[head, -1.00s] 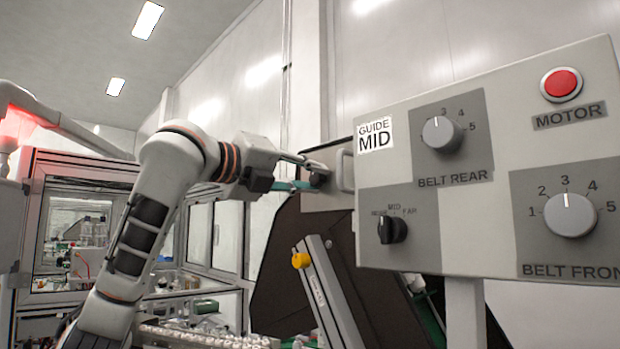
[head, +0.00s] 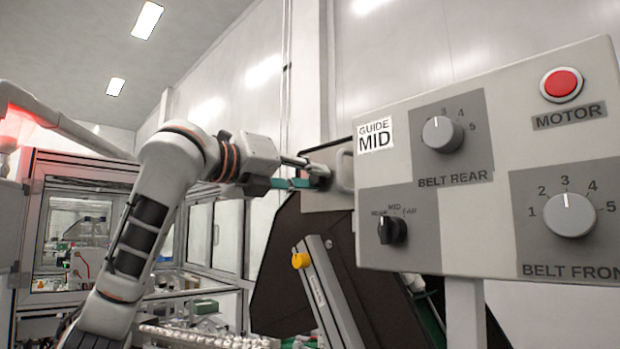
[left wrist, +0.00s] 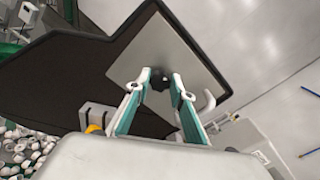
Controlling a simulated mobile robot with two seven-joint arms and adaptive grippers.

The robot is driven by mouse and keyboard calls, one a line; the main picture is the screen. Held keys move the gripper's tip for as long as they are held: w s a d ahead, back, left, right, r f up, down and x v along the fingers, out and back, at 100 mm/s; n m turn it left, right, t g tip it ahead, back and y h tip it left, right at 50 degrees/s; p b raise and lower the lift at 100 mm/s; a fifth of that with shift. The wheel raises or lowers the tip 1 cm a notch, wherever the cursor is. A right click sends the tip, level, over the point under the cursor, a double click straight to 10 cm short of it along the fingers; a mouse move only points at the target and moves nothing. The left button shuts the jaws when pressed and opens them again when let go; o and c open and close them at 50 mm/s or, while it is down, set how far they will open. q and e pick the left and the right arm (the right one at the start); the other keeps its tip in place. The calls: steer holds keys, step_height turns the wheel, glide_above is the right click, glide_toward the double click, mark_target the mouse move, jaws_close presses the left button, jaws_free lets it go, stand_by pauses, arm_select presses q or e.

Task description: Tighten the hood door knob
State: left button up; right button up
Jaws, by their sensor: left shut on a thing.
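The dark hood door knob (left wrist: 158,75) sits on a pale square hood door (left wrist: 165,47) in the left wrist view. My left gripper (left wrist: 160,84) has white and teal fingers, one on each side of the knob, and is shut on it. In the head view my left gripper (head: 308,176) reaches from the left to the knob (head: 319,170) on the door (head: 325,196); the fingers partly cover the knob. I cannot tell how tight the knob is. My right gripper is in neither view.
A control panel (head: 475,245) with dials and a red motor button (head: 562,84) stands close at the right. A door handle (head: 346,171) is just right of the knob. A yellow knob (head: 300,260) on a slanted rail is below.

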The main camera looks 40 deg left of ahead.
arm_select(q)
steer(key=o, duration=1.1)
steer(key=s+a, duration=0.1)
steer(key=s, duration=1.1)
